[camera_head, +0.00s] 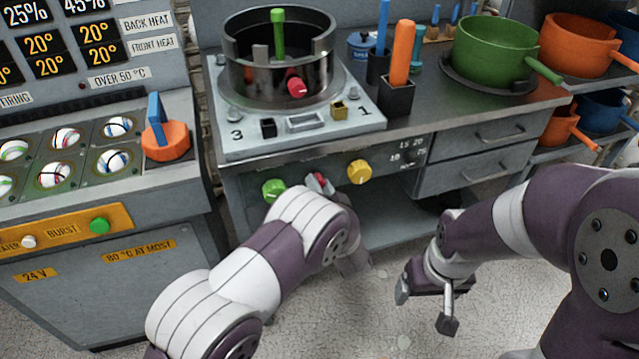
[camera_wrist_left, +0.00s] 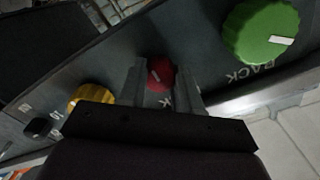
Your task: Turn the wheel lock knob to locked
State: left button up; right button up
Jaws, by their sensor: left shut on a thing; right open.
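A small red knob (camera_head: 320,181) sits on the front panel of the grey bench, between a green knob (camera_head: 273,190) and a yellow knob (camera_head: 359,171). In the left wrist view, the fingers of my left gripper (camera_wrist_left: 161,78) stand on either side of the red knob (camera_wrist_left: 158,73) and are shut on it. A short pale mark shows on its face. Part of a label is hidden by the fingers, so I cannot read what the red knob is for. In the head view my left arm hides most of that gripper. My right gripper (camera_head: 425,304) is open and empty in front of the bench.
A dark round pot (camera_head: 245,75) with a green handle and a second red knob (camera_head: 297,87) stands on the bench. A green pan (camera_head: 492,50) is to its right. A machine with several balls (camera_head: 65,172) stands at left. The floor (camera_head: 400,345) below is clear.

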pick_arm(q)
jog(key=shift+f, duration=0.1)
dwell(0.4)
jog(key=o, duration=1)
jog(key=shift+o, duration=0.2)
jog(key=v, duration=1.2)
jog(key=shift+s+p, duration=0.35)
jog(key=shift+d, duration=0.15)
